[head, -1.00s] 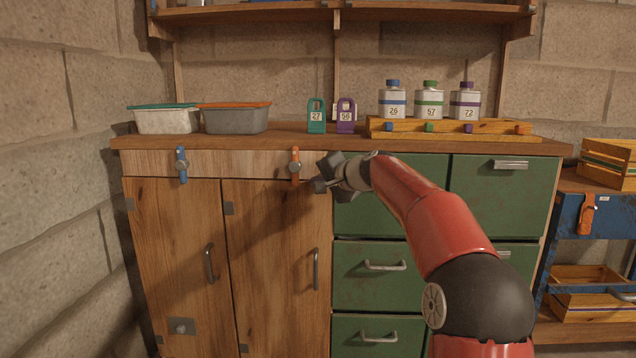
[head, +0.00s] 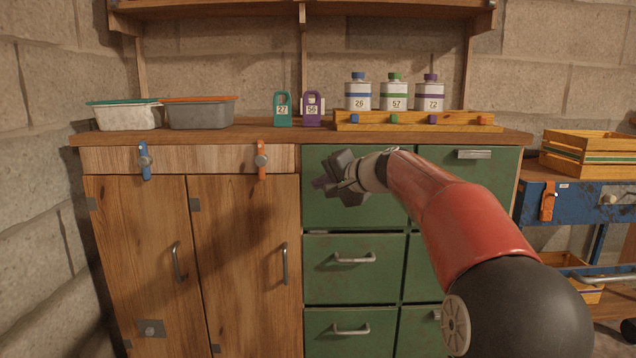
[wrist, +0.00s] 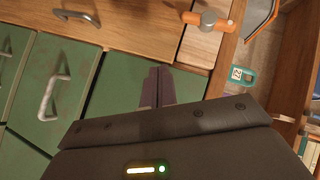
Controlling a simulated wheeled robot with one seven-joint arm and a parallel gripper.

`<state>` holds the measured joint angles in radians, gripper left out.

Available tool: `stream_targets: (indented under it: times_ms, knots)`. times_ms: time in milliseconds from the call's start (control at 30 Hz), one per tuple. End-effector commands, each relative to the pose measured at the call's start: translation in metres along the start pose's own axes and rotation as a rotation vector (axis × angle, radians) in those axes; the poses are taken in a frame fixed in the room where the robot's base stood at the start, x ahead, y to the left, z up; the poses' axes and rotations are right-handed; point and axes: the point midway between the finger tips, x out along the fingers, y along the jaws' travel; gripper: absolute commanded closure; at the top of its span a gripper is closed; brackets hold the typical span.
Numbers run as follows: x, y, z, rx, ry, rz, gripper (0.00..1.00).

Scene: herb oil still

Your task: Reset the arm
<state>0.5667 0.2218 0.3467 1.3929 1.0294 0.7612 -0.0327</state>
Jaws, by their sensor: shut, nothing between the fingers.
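My red arm reaches in from the lower right in the head view. Its end, my gripper (head: 328,186), is in front of the top left green drawer (head: 325,212) of the cabinet, just right of the wooden doors. In the wrist view my gripper (wrist: 157,88) shows its two dark fingers pressed together with nothing between them. The fingers appear apart from the cabinet, though the exact gap is hard to tell.
An orange latch (head: 261,161) and a blue latch (head: 145,161) sit above the wooden doors (head: 240,250). A blue cart (head: 580,205) stands right.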

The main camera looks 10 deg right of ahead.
Motion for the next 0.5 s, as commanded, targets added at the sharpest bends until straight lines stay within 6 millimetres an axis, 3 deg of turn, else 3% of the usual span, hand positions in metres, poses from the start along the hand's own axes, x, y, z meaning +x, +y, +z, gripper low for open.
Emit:
stream_targets:
  times_ms: [167,267,367,500]
  knots:
    - [0.000,0.000,0.001,-0.002,-0.001,0.002,1.00]
    - [-0.002,-0.001,0.018,-0.035,-0.019,0.031,1.00]
    - [-0.012,0.004,0.060,-0.117,-0.062,0.113,1.00]
    - [-0.051,0.030,0.142,-0.296,-0.145,0.288,1.00]
